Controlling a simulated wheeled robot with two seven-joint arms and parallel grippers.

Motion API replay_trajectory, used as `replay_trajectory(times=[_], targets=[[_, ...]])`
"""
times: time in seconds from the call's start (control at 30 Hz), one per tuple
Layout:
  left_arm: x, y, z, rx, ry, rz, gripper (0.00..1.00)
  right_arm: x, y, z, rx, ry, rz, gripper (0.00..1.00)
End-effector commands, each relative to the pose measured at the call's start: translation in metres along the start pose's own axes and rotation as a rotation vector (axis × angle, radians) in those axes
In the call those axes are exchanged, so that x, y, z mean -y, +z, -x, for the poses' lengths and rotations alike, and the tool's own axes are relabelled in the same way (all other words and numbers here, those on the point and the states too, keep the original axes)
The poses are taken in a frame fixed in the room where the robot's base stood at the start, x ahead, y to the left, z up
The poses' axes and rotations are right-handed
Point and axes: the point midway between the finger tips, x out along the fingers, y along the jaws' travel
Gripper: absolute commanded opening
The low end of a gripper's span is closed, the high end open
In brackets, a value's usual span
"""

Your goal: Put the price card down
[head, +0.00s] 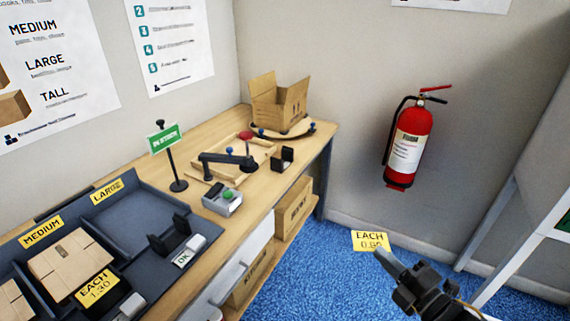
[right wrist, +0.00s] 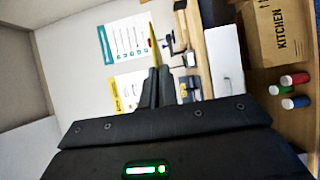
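In the right wrist view the card (right wrist: 153,42) shows edge-on as a thin yellow strip. The fingers of my right gripper (right wrist: 157,84) are closed together on its lower end. Another yellow card (head: 97,287), reading "EACH 1.30", stands at the front of the tray's medium section. My left gripper is not in view.
The wooden workbench (head: 235,225) carries a dark tray (head: 140,225) with cartons, a green sign on a stand (head: 166,140), and an open carton (head: 279,103) at its far end. A fire extinguisher (head: 410,145) hangs on the wall. A white frame (head: 490,228) stands at right.

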Motion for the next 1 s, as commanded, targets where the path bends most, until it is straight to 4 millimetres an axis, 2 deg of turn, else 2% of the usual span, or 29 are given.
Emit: replay_trajectory(times=[0.17,0.33,0.6,1.0], targets=[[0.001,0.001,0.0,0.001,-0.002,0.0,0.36,-0.009,0.001,-0.007,0.074,0.007,-0.007,0.0],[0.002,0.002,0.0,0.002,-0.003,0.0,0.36,-0.023,0.007,-0.018,0.243,0.007,-0.017,0.0],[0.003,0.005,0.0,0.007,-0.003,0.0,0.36,-0.029,0.013,-0.023,0.44,0.002,-0.013,0.0],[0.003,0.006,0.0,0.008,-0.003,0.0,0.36,-0.028,0.014,-0.024,0.502,-0.001,0.0,0.0]])
